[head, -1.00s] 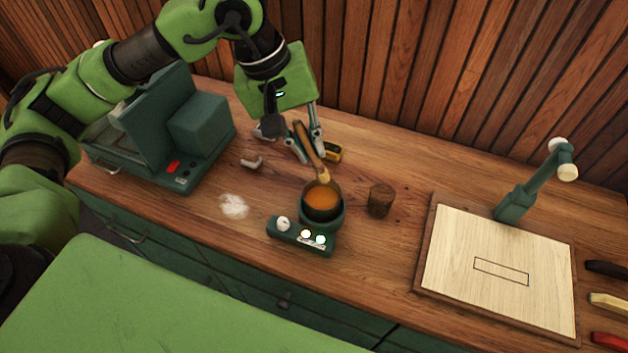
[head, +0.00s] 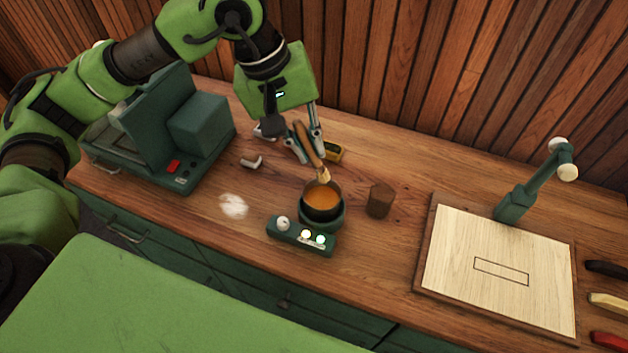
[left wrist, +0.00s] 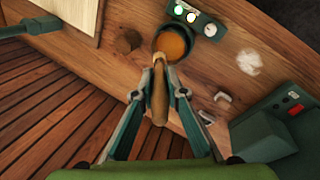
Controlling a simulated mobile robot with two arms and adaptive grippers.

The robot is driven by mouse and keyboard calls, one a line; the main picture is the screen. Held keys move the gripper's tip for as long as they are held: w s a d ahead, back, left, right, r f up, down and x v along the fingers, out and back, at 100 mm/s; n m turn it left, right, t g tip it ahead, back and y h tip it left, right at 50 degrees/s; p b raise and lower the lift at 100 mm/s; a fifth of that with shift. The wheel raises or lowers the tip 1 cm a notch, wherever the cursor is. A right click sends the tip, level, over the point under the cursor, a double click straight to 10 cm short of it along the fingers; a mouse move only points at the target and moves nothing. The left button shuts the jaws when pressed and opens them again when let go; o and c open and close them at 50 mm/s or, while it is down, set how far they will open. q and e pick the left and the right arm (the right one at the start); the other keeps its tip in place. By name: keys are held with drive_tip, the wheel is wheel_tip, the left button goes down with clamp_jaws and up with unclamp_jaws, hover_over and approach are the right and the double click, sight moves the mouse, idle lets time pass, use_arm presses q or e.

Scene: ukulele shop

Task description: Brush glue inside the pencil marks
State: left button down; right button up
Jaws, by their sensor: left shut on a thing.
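My left gripper (head: 298,145) is shut on the wooden handle of the glue brush (head: 309,148). The brush also shows between the fingers in the left wrist view (left wrist: 159,95). Its pale bristle end points down at the back rim of the dark glue pot (head: 322,212), which holds orange-brown glue (head: 322,196). I cannot tell whether the bristles touch the rim. The pot stands on a green warmer (head: 301,236) with a knob and lit lamps. A pale wooden board (head: 450,258) at the right bears a pencilled rectangle (head: 501,271). My right gripper is not in view.
A brown wooden block (head: 380,200) stands just right of the pot. A green machine (head: 180,135) is at the left. A green lamp (head: 530,190) stands behind the board. White powder (head: 233,206) lies left of the warmer.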

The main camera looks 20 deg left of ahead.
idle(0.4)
use_arm(q)
drive_tip(key=shift+r+p, duration=0.75)
drive_tip(key=shift+r, duration=1.3)
drive_tip(key=shift+f, duration=0.1)
